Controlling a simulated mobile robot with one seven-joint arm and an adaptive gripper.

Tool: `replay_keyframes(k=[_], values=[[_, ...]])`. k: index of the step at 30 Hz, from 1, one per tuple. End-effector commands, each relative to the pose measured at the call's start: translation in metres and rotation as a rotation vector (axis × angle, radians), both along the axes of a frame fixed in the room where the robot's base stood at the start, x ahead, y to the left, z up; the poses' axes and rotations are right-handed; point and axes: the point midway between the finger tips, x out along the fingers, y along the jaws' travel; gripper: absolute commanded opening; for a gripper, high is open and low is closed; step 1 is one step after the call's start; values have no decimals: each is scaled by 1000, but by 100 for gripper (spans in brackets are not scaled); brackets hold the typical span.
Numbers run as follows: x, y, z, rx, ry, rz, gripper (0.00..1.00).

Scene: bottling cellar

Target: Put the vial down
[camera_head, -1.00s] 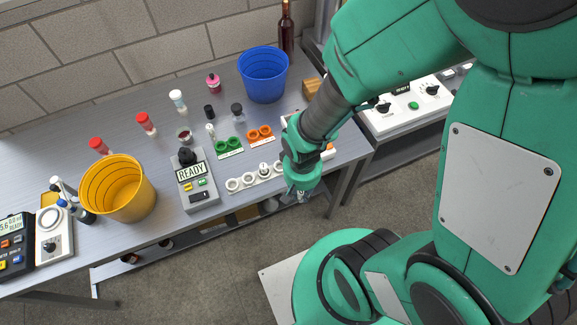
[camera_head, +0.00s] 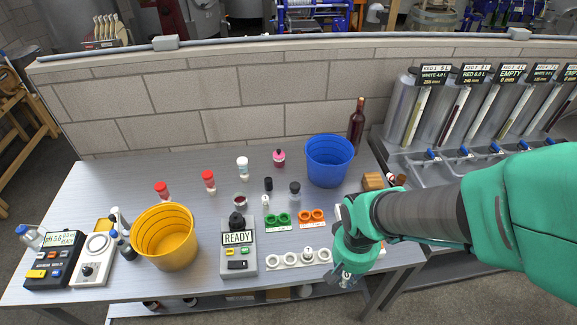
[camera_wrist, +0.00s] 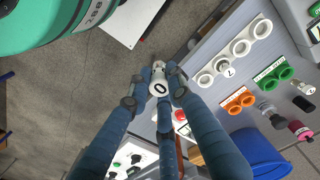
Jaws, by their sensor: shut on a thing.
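My gripper (camera_wrist: 160,82) is shut on a vial (camera_wrist: 160,88) with a white cap marked 0. It holds the vial over the floor just off the bench's front edge; the vial's body below the cap is mostly hidden. In the head view my gripper (camera_head: 345,279) is at the right front of the bench, right of a white rack (camera_head: 298,259) with a row of round holes. The rack also shows in the wrist view (camera_wrist: 231,57). Another vial (camera_wrist: 226,71), its cap marked 1, stands in one hole; the other visible holes look empty.
Green rings (camera_head: 277,220) and orange rings (camera_head: 311,217) lie behind the rack. A READY device (camera_head: 238,255) stands left of it. A yellow bucket (camera_head: 165,240), a blue bucket (camera_head: 327,160), a wine bottle (camera_head: 356,127) and several small bottles are on the bench (camera_head: 110,190).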

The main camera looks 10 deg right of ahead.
Motion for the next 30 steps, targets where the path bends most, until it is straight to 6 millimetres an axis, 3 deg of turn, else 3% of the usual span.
replay_keyframes(k=[7,17,23,30], values=[[16,1,12,0,1,3,0],[54,4,22,1,-1,9,0],[94,7,32,1,-1,17,0],[157,13,43,2,-3,28,0]])
